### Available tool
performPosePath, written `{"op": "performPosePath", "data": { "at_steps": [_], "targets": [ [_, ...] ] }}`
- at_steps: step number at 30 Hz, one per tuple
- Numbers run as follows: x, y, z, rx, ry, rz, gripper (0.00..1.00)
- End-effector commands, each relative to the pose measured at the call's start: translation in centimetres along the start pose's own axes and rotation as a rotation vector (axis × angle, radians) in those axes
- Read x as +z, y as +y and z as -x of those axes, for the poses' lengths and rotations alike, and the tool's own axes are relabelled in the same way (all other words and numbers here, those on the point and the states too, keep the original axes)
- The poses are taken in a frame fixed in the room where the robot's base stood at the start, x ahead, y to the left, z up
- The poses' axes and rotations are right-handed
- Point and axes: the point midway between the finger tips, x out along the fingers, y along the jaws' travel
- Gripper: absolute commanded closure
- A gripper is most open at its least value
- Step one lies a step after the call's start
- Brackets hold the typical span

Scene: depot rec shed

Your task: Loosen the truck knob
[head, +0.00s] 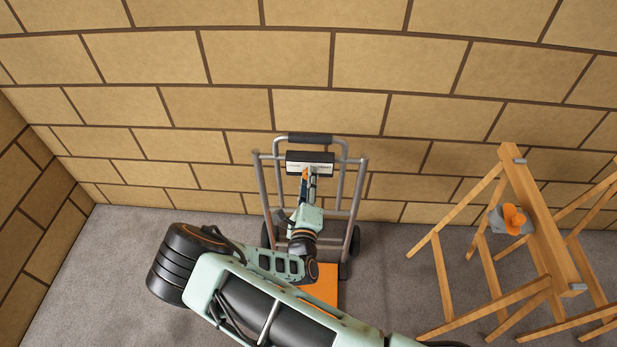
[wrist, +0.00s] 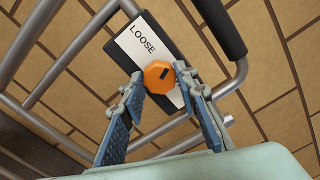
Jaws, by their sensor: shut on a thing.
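The hand truck (head: 357,200) stands against the brick wall, its grey tube frame upright. Across its upper frame is a dark panel with a white label (head: 318,163), which reads LOOSE in the wrist view (wrist: 140,40). The orange truck knob (wrist: 159,76) sits on this panel; it is faceted and has a black mark on its face. My gripper (wrist: 157,82) is shut on the knob, with one blue-padded finger on each side of it. In the head view my gripper (head: 306,178) reaches the panel, and my wrist mostly hides the knob.
The truck's black grip bar (head: 310,139) runs above the panel. Its orange toe plate (head: 319,283) is partly hidden by my arm. A wooden sawhorse (head: 545,225) with a grey and orange item (head: 513,219) stands at right. Grey floor is clear at left.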

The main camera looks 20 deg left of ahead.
Motion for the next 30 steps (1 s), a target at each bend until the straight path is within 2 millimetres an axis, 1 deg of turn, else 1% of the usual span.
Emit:
{"op": "performPosePath", "data": {
  "at_steps": [6, 15, 22, 30],
  "targets": [
    [0.0, -0.02, 0.06, 0.001, 0.0, 0.186, 0.96],
    [-0.06, 0.0, 0.06, 0.001, 0.001, 0.363, 0.96],
    [-0.11, 0.03, 0.06, 0.002, 0.002, 0.427, 0.96],
    [-0.12, 0.05, 0.06, 0.002, 0.002, 0.443, 0.96]
  ]
}}
